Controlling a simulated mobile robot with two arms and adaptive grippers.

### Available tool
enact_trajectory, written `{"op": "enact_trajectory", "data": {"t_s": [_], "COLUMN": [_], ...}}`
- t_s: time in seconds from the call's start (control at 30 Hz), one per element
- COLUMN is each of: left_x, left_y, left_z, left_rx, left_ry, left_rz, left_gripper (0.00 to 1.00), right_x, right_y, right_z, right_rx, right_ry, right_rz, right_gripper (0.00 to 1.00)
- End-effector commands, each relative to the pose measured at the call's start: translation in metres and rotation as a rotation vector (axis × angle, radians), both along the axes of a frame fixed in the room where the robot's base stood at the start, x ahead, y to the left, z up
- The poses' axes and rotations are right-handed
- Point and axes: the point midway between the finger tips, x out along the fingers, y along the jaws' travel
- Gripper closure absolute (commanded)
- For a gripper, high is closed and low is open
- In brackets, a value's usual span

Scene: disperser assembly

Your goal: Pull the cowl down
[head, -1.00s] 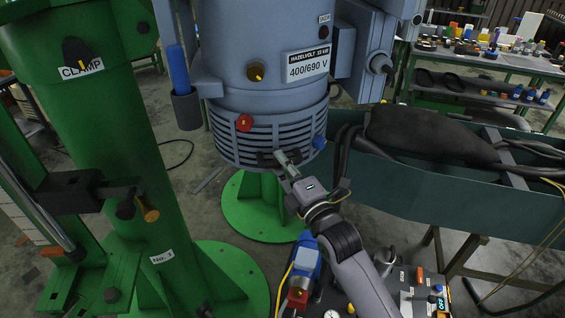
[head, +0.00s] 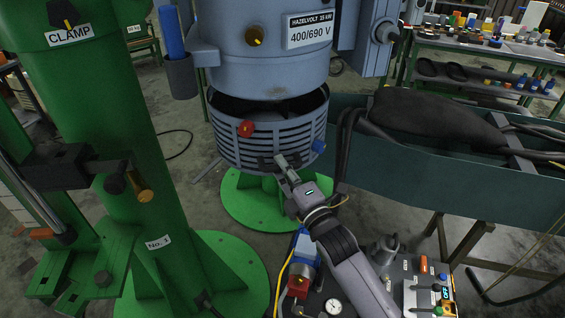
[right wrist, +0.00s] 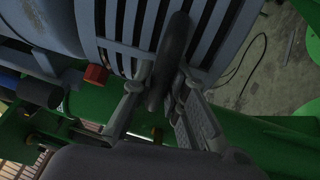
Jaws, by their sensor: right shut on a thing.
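The cowl (head: 232,152) is the blue-grey slotted ring below the motor body (head: 270,68). A dark gap shows between the cowl's upper rim and the body. A red knob (head: 246,128) and a blue knob (head: 319,146) sit on the cowl's sides. My right gripper (head: 281,162) is at the cowl's lower front, shut on its dark handle. In the right wrist view the handle (right wrist: 176,48) lies between the two fingers, in front of the slotted cowl wall (right wrist: 228,38). My left gripper is not in view.
A green clamp column (head: 110,120) stands at the left. A green round base (head: 250,205) is below the cowl. A teal trough (head: 440,165) with dark cables is at the right. A control panel (head: 425,290) is at the lower right.

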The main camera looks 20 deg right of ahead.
Motion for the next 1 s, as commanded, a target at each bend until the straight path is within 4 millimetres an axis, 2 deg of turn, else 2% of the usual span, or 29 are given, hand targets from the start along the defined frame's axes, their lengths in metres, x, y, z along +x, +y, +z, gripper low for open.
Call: {"op": "enact_trajectory", "data": {"t_s": [0.03, 0.27, 0.3, 0.6, 0.87, 1.0], "left_x": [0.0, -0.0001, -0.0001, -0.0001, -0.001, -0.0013], "left_y": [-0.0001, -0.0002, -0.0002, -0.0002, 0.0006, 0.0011], "left_z": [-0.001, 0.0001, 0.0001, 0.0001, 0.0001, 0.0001], "left_rx": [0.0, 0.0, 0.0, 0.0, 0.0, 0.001], "left_ry": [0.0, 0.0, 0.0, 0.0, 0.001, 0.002], "left_rz": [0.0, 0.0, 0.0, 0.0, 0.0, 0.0], "left_gripper": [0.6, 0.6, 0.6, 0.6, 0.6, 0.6], "right_x": [-0.0002, -0.0004, -0.0004, -0.0002, -0.0003, -0.0078], "right_y": [0.0003, 0.0005, 0.0005, 0.0004, 0.0002, -0.0016], "right_z": [-0.006, -0.0071, -0.0075, -0.0057, -0.0039, -0.0055], "right_rx": [0.001, 0.0, 0.0, -0.001, -0.001, -0.001], "right_ry": [0.01, 0.016, 0.017, 0.013, 0.009, 0.01], "right_rz": [0.001, 0.001, 0.001, 0.001, 0.0, 0.0], "right_gripper": [1.0, 1.0, 0.85, 0.65, 0.65, 0.65]}}
